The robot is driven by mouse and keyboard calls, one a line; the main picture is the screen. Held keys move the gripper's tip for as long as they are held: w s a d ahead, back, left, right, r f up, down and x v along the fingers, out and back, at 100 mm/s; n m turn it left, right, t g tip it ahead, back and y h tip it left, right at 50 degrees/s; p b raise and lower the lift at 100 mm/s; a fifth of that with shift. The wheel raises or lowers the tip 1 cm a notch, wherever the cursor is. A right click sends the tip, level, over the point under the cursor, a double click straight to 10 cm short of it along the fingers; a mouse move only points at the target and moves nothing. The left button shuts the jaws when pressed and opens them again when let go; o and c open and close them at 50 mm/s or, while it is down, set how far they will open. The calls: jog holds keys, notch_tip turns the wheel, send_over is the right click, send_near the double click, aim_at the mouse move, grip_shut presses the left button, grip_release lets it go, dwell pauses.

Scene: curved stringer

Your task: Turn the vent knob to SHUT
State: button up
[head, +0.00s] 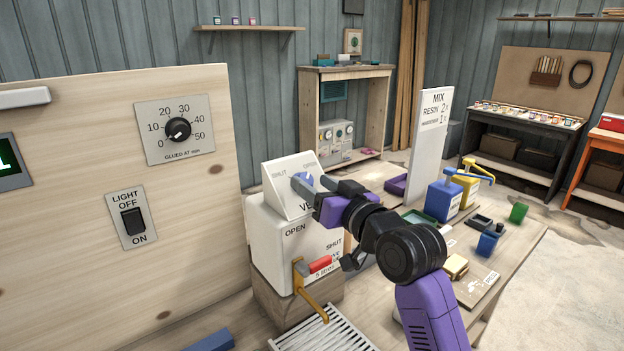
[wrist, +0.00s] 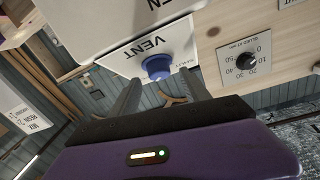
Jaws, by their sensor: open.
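The vent knob is a blue round knob (wrist: 157,67) on the white sloped VENT panel (wrist: 140,48) in the wrist view. In the head view, the panel (head: 287,172) tops a white box, with SHUT lettered at its upper left and another label at its upper right. Only a bit of the blue knob (head: 306,178) shows there, behind the fingers. My gripper (head: 314,183) is at the panel face, its fingers apart. In the wrist view, the fingers of my gripper (wrist: 160,82) point at the knob, one on each side. Contact and the knob's pointer direction cannot be told.
Below the panel, the box front carries a red-handled lever (head: 320,264) marked OPEN and SHUT. A wooden board with a dial (head: 178,129) and a light switch (head: 133,222) stands to the left. Blue and yellow pump bottles (head: 443,200) stand right, near an upright MIX sign (head: 428,135).

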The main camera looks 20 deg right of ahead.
jog(key=shift+w+a, duration=0.1)
jog(key=shift+w, duration=0.45)
grip_shut()
